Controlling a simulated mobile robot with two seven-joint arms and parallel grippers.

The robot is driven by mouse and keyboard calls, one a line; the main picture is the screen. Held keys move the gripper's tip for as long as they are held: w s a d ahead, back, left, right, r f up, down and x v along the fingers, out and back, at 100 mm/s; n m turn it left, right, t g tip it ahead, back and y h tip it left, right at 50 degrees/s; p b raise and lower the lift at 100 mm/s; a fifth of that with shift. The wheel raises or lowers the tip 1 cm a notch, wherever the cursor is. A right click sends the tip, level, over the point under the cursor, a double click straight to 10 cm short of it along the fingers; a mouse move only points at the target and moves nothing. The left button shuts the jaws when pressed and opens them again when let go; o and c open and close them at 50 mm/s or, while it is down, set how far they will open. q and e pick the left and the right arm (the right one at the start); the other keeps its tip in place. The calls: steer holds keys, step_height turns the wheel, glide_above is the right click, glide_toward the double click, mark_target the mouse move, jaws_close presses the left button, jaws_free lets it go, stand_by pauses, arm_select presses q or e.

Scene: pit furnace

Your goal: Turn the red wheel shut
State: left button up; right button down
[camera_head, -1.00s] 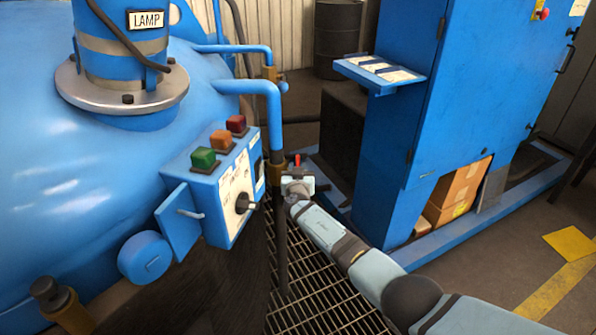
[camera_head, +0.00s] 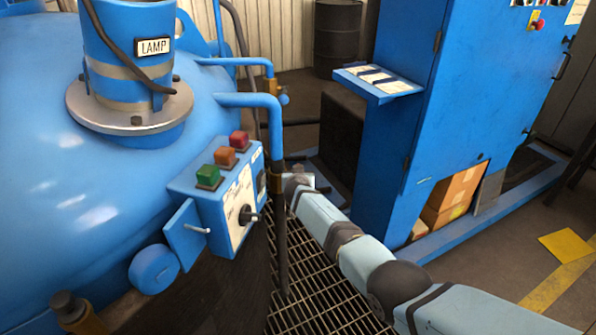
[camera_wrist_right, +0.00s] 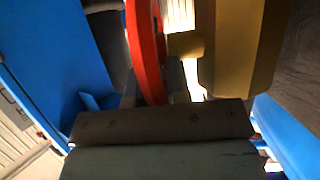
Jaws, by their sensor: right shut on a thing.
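The red wheel (camera_wrist_right: 145,45) shows in the right wrist view as a curved red rim, seen nearly edge-on. It runs down between the fingers of my right gripper (camera_wrist_right: 153,88), which is shut on the rim. Beside it is a brass-coloured valve body (camera_wrist_right: 235,45). My left gripper is not in view.
A control box (camera_head: 225,195) with green, orange and red buttons sits on the blue furnace (camera_head: 50,150), left of the pipe (camera_head: 276,120). A blue cabinet (camera_head: 440,110) with a small shelf (camera_head: 385,84) stands to the right. Floor grating (camera_head: 310,290) lies below.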

steer(key=shift+r+g, duration=0.15)
steer(key=shift+g, duration=0.25)
steer(key=shift+w+g+p, duration=0.2)
steer(key=shift+g+p, duration=0.15)
steer(key=shift+g, duration=0.45)
steer(key=c, duration=1.1)
jaws_free()
